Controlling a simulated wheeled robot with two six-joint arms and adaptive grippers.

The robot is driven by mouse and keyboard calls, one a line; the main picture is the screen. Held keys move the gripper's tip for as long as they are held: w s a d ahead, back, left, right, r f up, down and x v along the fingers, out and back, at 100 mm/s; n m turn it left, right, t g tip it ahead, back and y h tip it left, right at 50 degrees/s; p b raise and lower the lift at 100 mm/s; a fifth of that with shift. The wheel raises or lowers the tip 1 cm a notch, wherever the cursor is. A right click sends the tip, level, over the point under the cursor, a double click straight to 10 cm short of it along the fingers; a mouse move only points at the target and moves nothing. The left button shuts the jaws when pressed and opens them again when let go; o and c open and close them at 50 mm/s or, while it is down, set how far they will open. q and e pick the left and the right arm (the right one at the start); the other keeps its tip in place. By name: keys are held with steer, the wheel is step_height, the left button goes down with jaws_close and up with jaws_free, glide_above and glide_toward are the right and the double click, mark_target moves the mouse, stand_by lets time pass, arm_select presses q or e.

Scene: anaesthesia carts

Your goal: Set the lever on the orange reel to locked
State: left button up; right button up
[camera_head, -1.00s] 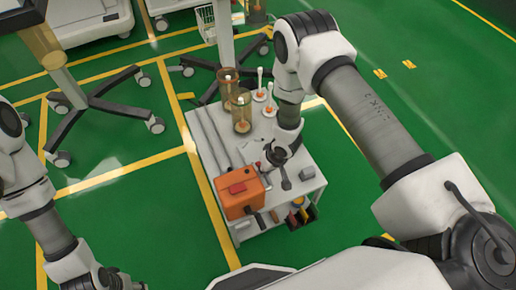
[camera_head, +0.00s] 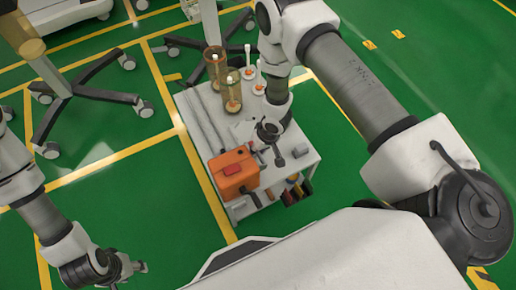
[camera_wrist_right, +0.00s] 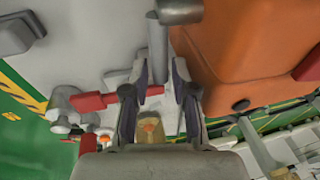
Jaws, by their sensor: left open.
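The orange reel (camera_head: 236,176) is a boxy orange body with a red patch on top, on the near left part of the cart. Its orange side (camera_wrist_right: 245,45) fills the upper right of the right wrist view. My right gripper (camera_head: 272,152) is just right of the reel, over the cart top. In the wrist view its fingers (camera_wrist_right: 157,95) stand apart, with a grey post (camera_wrist_right: 158,45) and a red bar (camera_wrist_right: 90,102) close by; contact cannot be told. I cannot make out the lever's setting. My left gripper (camera_head: 138,268) is open and empty over the floor, lower left.
The white cart (camera_head: 307,158) also carries two amber cylinders (camera_head: 231,92) and white sticks on orange bases (camera_head: 259,88) towards the back. Small tools stand at its front edge (camera_head: 292,190). A wheeled stand (camera_head: 68,90) is left; green floor lies between.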

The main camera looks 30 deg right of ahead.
steer(key=v, duration=1.1)
steer(key=shift+r, duration=0.35)
steer(key=shift+s+d, duration=0.1)
steer(key=shift+s, duration=0.05)
